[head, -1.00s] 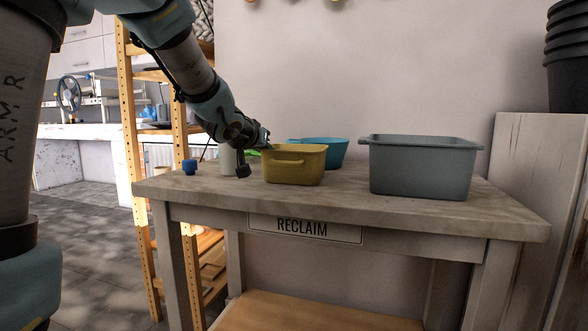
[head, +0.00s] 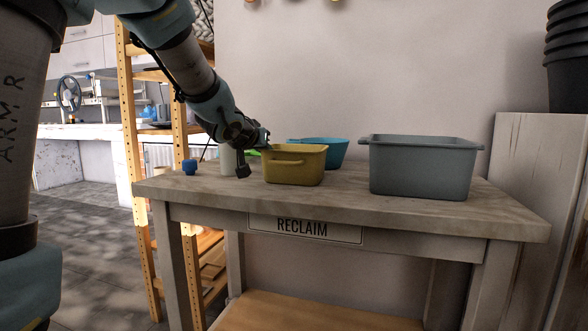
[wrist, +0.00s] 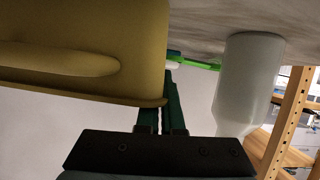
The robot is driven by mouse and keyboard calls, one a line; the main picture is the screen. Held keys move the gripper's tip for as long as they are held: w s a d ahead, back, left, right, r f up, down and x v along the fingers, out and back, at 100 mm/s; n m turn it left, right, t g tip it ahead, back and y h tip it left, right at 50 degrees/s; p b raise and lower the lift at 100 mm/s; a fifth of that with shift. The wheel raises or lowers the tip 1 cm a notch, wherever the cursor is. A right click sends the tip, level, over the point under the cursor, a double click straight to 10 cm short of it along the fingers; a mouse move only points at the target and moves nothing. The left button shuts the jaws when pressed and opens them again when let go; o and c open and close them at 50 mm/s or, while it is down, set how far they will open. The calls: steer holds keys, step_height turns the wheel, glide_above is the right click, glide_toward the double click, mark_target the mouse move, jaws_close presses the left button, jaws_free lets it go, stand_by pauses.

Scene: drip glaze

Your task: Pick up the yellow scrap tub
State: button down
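The yellow scrap tub (head: 296,168) stands upright on the grey wooden table, with a handle on its front side. In the wrist view the tub (wrist: 80,50) fills the upper left and appears upside down. My gripper (head: 264,144) is at the tub's left rim. In the wrist view its dark green fingers (wrist: 160,108) are close together at the rim, one passing behind the tub wall and one outside it. They look closed on that wall. The tub still appears to rest on the tabletop.
A blue bowl (head: 325,150) stands behind the tub, and a large grey bin (head: 422,168) stands to its right. A pale bottle (wrist: 248,85) and a green item (wrist: 198,65) are close by the gripper. A blue-capped item (head: 190,167) is at the table's left end.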

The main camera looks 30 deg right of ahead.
steer(key=shift+r, duration=0.15)
stand_by(0.5)
steer(key=shift+r+p, duration=3.7)
steer(key=shift+r, duration=1.15)
steer(key=shift+s, duration=0.1)
